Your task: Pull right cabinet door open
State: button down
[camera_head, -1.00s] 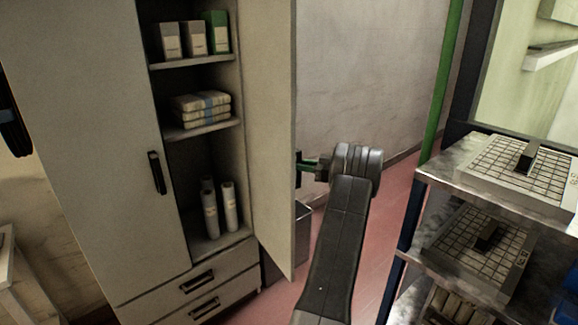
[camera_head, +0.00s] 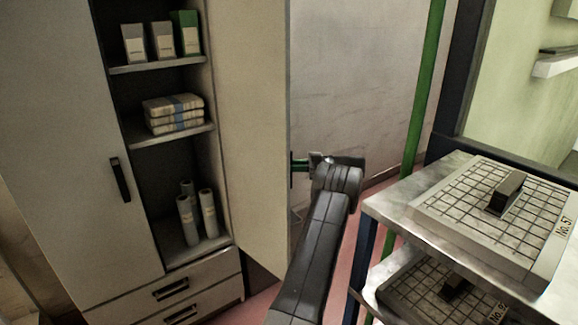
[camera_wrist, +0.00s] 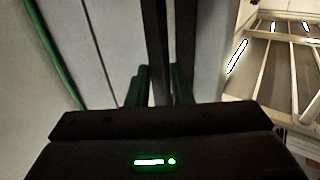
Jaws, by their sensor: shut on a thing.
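The right cabinet door (camera_head: 248,130) stands swung well open in the head view, its inner face toward me. My gripper (camera_head: 299,166) is at the door's free edge, on its outer side. The handle is mostly hidden behind the door there. In the wrist view my gripper (camera_wrist: 158,88) has its green fingers close on either side of a dark upright bar, the door handle (camera_wrist: 158,40). The gripper is shut on it. The left cabinet door (camera_head: 75,150) is shut, with a dark handle (camera_head: 120,179).
Inside the cabinet are boxes (camera_head: 161,40), stacked packs (camera_head: 174,114) and several rolls (camera_head: 197,214). Drawers (camera_head: 170,292) sit below. A metal rack (camera_head: 385,208) with gridded plates stands close on the right. A green post (camera_head: 424,90) rises behind it.

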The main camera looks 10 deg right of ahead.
jog(key=shift+w+a+f, duration=0.1)
jog(key=shift+a, duration=0.2)
